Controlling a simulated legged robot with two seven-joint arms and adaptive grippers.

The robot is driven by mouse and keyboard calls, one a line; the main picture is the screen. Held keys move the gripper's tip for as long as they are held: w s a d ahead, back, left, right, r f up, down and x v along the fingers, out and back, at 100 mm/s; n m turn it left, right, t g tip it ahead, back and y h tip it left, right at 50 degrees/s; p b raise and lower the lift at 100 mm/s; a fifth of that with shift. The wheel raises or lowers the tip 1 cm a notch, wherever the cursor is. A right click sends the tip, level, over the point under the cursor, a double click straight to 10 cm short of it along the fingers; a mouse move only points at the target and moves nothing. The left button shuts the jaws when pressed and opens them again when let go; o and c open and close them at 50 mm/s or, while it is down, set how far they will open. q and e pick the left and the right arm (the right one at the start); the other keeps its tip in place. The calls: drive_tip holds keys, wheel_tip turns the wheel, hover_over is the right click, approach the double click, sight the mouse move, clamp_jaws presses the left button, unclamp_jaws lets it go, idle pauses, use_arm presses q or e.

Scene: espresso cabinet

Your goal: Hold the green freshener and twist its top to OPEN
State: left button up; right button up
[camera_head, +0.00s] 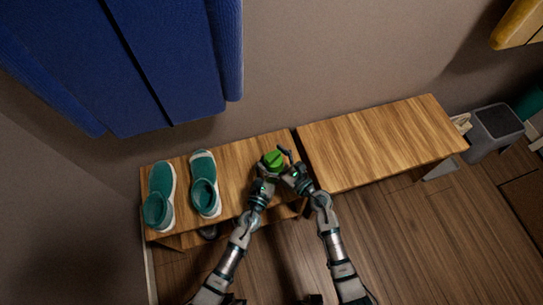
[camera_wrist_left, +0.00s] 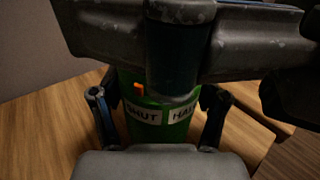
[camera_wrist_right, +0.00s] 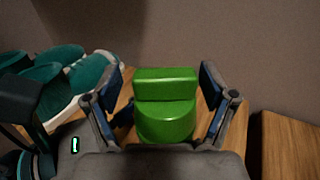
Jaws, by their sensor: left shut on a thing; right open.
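The green freshener (camera_head: 273,159) stands upright on the left wooden bench, near its right end. In the left wrist view its green body (camera_wrist_left: 150,118) shows white labels reading "SHUT" and "HA…", with the rest cut off, and an orange mark above them. My left gripper (camera_wrist_left: 160,115) is shut on the body from the front left. My right gripper (camera_wrist_right: 165,95) is open, with its fingers on both sides of the freshener's green top (camera_wrist_right: 165,85), a raised grip on a round cap. I cannot tell whether the right fingers touch it.
Two teal shoes (camera_head: 159,195) (camera_head: 205,184) stand on the left part of the left bench (camera_head: 240,153). A second wooden bench (camera_head: 380,140) is bare on the right. Blue cloth (camera_head: 170,60) hangs above, and a grey bin (camera_head: 494,122) stands far right.

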drive_tip(key=shift+s, duration=0.1)
drive_tip(key=c, duration=1.2)
drive_tip(key=shift+a, duration=0.1)
drive_tip(key=shift+a+f+n+g+y, duration=0.1)
drive_tip(key=shift+n+g+y, duration=0.3)
drive_tip(key=shift+g, duration=0.1)
drive_tip(key=n+g+y, duration=0.2)
drive_tip(key=n+g, duration=0.1)
drive_tip(key=g, duration=0.1)
drive_tip(key=shift+n+g+y, duration=0.3)
drive_tip(key=shift+g+y, duration=0.1)
drive_tip(key=n+g+y, duration=0.1)
drive_tip(key=n+g, duration=0.1)
drive_tip(key=g, duration=0.2)
drive_tip(key=shift+f+n, duration=0.1)
drive_tip(key=shift+n, duration=0.3)
drive_tip(key=shift+w+f+n+g, duration=0.1)
drive_tip(key=shift+w+n+g, duration=0.1)
drive_tip(key=shift+n+g, duration=0.75)
drive_tip(key=shift+g, duration=0.45)
drive_tip(key=shift+d, duration=0.25)
